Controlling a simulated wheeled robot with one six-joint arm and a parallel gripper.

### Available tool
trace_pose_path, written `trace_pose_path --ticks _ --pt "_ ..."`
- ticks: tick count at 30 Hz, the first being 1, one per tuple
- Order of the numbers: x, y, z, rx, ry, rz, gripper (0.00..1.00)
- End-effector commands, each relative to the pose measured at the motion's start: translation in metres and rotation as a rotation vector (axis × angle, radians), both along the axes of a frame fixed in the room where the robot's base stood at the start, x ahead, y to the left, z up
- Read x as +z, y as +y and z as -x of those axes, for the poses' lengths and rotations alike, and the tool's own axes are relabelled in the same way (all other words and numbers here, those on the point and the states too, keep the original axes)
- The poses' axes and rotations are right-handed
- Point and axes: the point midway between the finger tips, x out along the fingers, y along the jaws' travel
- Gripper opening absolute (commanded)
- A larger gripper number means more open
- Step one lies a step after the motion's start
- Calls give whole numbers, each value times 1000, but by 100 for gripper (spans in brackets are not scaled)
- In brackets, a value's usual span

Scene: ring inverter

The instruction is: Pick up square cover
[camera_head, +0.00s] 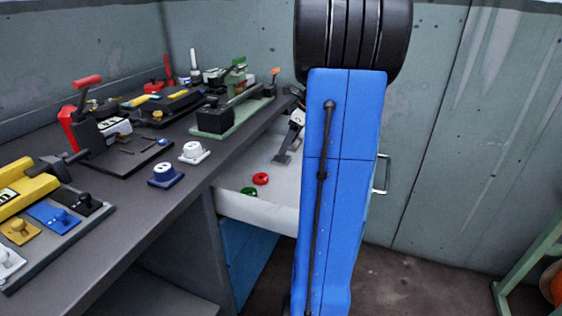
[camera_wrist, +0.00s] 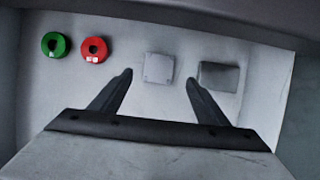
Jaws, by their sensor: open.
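A white square plate (camera_wrist: 158,68), with small dark marks like screws near its corners, lies in the open drawer (camera_head: 258,212) and looks like the square cover. In the wrist view it sits just beyond and between the tips of my gripper (camera_wrist: 159,79). The fingers are spread, with nothing between them. A grey rectangular piece (camera_wrist: 218,76) lies to its right, beyond the right finger. In the head view my gripper (camera_head: 283,157) is over the drawer, partly hidden by my blue arm. I cannot make out the plate there.
A green ring (camera_wrist: 55,45) and a red ring (camera_wrist: 94,50) lie at the drawer's left. Drawer walls enclose the space. The workbench (camera_head: 145,215) beside it carries clamps, a blue socket (camera_head: 165,175), a white socket (camera_head: 194,153) and coloured plates.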

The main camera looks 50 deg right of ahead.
Motion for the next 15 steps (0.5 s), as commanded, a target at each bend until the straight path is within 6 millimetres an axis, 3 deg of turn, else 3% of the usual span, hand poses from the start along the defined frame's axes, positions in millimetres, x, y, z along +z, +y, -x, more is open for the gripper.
trace_pose_path --ticks 8,15 --pt "-16 3 -6 0 0 0 69" --pt "-46 9 -16 1 0 -1 69"
